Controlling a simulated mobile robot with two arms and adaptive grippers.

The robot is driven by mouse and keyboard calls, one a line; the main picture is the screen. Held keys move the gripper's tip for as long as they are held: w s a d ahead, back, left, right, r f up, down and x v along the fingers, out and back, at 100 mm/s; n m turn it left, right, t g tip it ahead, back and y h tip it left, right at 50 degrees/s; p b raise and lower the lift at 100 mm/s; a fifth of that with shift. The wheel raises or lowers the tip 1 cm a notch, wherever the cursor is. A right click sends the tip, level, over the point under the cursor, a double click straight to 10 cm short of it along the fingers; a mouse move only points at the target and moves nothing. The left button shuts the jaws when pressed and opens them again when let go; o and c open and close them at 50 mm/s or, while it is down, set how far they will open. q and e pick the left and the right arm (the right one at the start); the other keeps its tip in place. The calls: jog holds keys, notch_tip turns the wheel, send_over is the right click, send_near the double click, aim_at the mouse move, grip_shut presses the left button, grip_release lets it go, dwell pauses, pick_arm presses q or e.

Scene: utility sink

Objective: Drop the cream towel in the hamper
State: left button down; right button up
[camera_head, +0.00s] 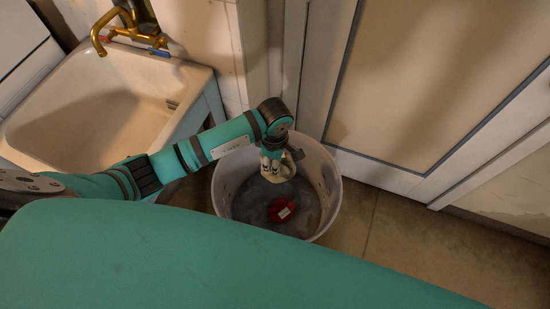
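The hamper (327,205) is a round, pale, open-topped bin standing on the floor near the middle of the view. My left arm reaches in from the left, and my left gripper (272,167) points down over the hamper's opening. The cream towel (288,170) is a small bunched shape at its fingers, and the gripper looks shut on it. The towel shows within the hamper's mouth, above the dark bottom; its exact height is hard to tell. My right gripper is not in view.
A red item with a white label (281,211) lies in the hamper. A utility sink (95,105) with a brass faucet (135,35) stands at the left. A panelled door (430,80) is behind at the right. The floor right of the hamper (410,235) is clear.

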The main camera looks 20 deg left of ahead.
pick_arm(q)
notch_tip(320, 180, down, 2)
jog(key=shift+f+b, duration=0.25)
jog(key=shift+b, duration=0.35)
jog(key=c, duration=1)
grip_release()
jog(key=shift+c, duration=0.2)
jog(key=shift+r, duration=0.1)
notch_tip(320, 180, up, 12)
